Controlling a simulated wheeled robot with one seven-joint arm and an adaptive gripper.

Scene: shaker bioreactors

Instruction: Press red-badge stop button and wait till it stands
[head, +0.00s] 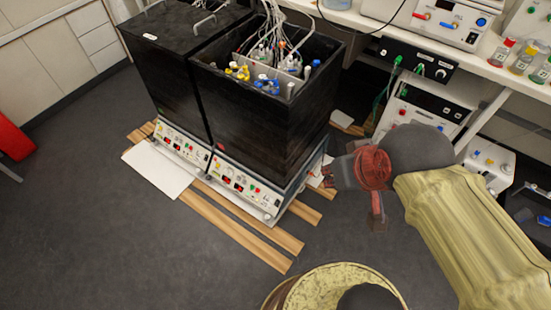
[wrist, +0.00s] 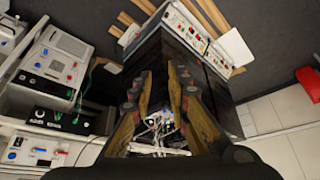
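Two black shaker bioreactors stand side by side on wooden slats, the left one (head: 165,60) lidded and the right one (head: 240,120) open-topped. A small red badge (head: 220,147) shows low on the front of the right one. Below it, the right control panel (head: 236,184) has red, green and other small buttons; which is the stop button is too small to tell. The panels also show in the wrist view (wrist: 190,25). My gripper (head: 329,176) is to the right of the right unit, apart from its panel. In the wrist view its fingers (wrist: 160,75) are apart with nothing between them.
The right unit holds bottles with blue and yellow caps (head: 265,80) and a bundle of tubes. A bench (head: 480,65) with instruments and flasks is on the right. A white sheet (head: 158,170) lies before the left unit. The floor (head: 130,240) in front is clear.

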